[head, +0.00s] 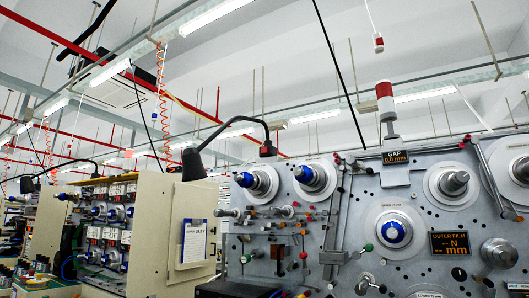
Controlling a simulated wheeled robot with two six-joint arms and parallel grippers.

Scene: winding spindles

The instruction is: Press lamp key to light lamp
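A black gooseneck lamp (194,166) hangs its cone-shaped shade at the left end of the grey winding machine. Its curved neck rises to the right and ends in a small dark mount (267,150) at the machine's top edge. The shade's opening faces down and I see no glow from it. I cannot make out a lamp key for certain; a small reddish spot on the mount is too small to identify. Neither of my grippers shows in the head view.
The grey winding machine (345,215) fills the right, with protruding spindles, blue-capped hubs (393,232), levers, a GAP display (396,158) and an OUTER FILM display (449,243). A red-and-white signal light (386,100) stands on top. A beige cabinet (155,225) stands left.

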